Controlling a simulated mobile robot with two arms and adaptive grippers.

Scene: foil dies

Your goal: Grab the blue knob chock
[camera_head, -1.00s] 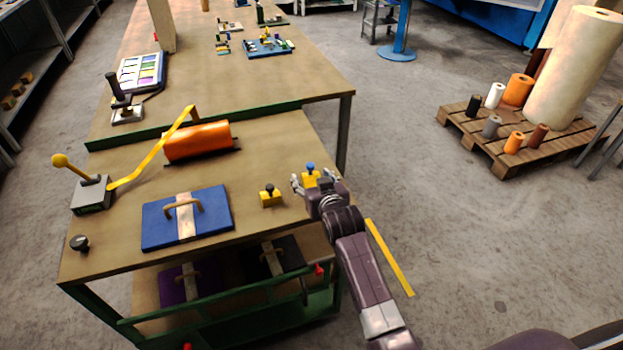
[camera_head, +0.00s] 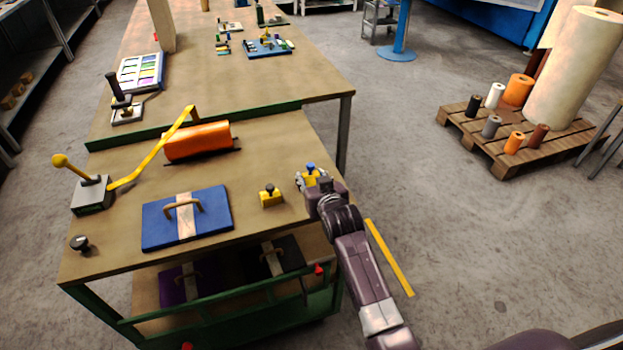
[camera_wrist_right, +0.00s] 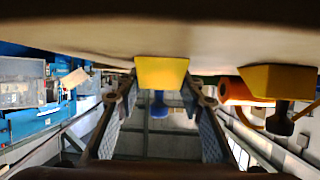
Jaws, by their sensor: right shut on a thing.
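The blue knob chock (camera_head: 311,169) is a small yellow block with a blue knob, at the right edge of the near table. My right gripper (camera_head: 312,181) is shut on it, a finger on either side, and hides part of the block. In the right wrist view, which is upside down, the yellow block (camera_wrist_right: 162,71) and its blue knob lie between the two fingers. The block appears to rest on the tabletop. My left gripper is out of view.
A similar yellow chock with a dark knob (camera_head: 270,196) stands to the left. A blue plate with a handle (camera_head: 215,210), an orange roll (camera_head: 197,141) and a yellow lever (camera_head: 70,166) on a grey box occupy the table. Open floor lies to the right.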

